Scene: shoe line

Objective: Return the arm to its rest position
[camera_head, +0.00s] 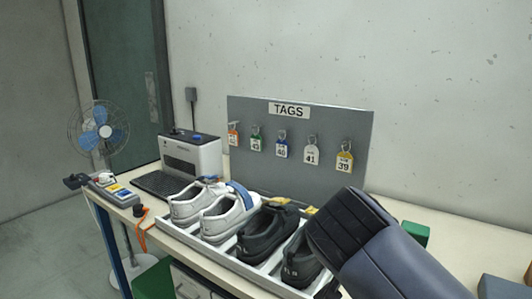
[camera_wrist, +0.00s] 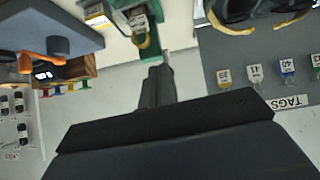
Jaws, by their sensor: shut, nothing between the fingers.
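My arm (camera_head: 385,255) reaches in from the lower right in the head view, in front of the right end of the shoe tray. Its fingertips cannot be made out there. In the wrist view my gripper (camera_wrist: 163,72) is shut and empty, its dark fingers together. The fingertips appear close to a green block (camera_wrist: 157,50) at the top, but I cannot tell whether they touch.
White and black shoes stand in a white tray (camera_head: 240,262) on the bench. Behind it is a grey TAGS board (camera_head: 250,105) with several hanging tags. A white printer (camera_head: 190,152) and a fan (camera_head: 98,130) are at left. A green box (camera_head: 416,232) is behind my arm.

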